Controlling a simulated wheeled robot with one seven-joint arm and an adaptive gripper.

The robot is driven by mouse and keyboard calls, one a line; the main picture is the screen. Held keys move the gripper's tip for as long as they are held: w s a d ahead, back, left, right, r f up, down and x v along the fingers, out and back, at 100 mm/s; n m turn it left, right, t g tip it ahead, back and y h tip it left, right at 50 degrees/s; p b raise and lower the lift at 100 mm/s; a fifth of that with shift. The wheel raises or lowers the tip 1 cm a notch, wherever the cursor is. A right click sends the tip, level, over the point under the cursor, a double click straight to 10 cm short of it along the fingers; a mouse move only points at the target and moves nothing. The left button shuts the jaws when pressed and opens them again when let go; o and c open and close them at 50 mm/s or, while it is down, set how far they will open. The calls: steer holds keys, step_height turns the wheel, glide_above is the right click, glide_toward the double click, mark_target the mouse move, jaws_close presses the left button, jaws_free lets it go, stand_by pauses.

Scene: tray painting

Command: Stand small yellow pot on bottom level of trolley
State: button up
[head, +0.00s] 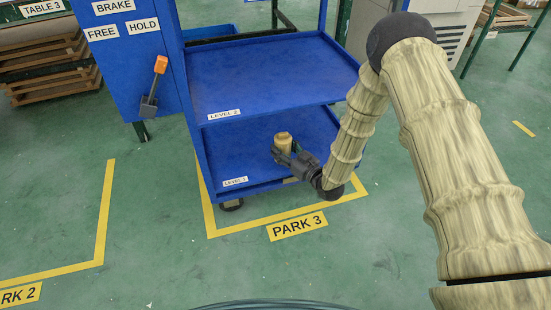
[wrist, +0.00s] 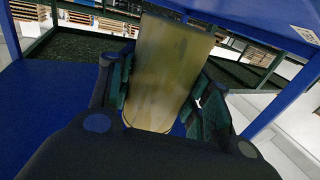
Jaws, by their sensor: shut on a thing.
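The small yellow pot (head: 283,142) is at the bottom level of the blue trolley, the shelf labelled LEVEL 1 (head: 240,172). My gripper (head: 286,154) reaches in from the front right and is shut on the pot. In the wrist view the pot (wrist: 168,72) fills the middle, upright with a slight tilt in the picture, between the two dark fingers (wrist: 160,100). The pot is over the shelf's surface; its base is partly hidden by my gripper, so I cannot tell whether it touches the shelf.
The trolley's upper shelf, LEVEL 2 (head: 265,75), is empty and overhangs the bottom level. The bottom shelf is bare around the pot. A lever with an orange handle (head: 160,65) is on the blue panel marked FREE, BRAKE and HOLD. Yellow floor lines mark PARK 3 (head: 297,227).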

steer(key=shift+w+a+b, duration=0.2)
steer(key=shift+a, duration=0.35)
steer(key=shift+w+a+b, duration=0.15)
steer(key=shift+w+a, duration=0.05)
steer(key=shift+a, duration=0.3)
steer(key=f+b, duration=0.2)
steer(key=shift+a+f, duration=0.3)
steer(key=shift+a, duration=0.05)
steer(key=shift+f+b, duration=0.45)
steer(key=shift+f, duration=0.05)
steer(key=shift+f, duration=0.15)
steer(key=o, duration=0.7)
steer(key=shift+o, duration=0.2)
steer(key=shift+s+d+r, duration=0.15)
steer(key=shift+d+r, duration=0.05)
steer(key=shift+r, duration=0.05)
steer(key=p+v, duration=0.6)
steer(key=v, duration=0.5)
steer(key=shift+s, duration=0.2)
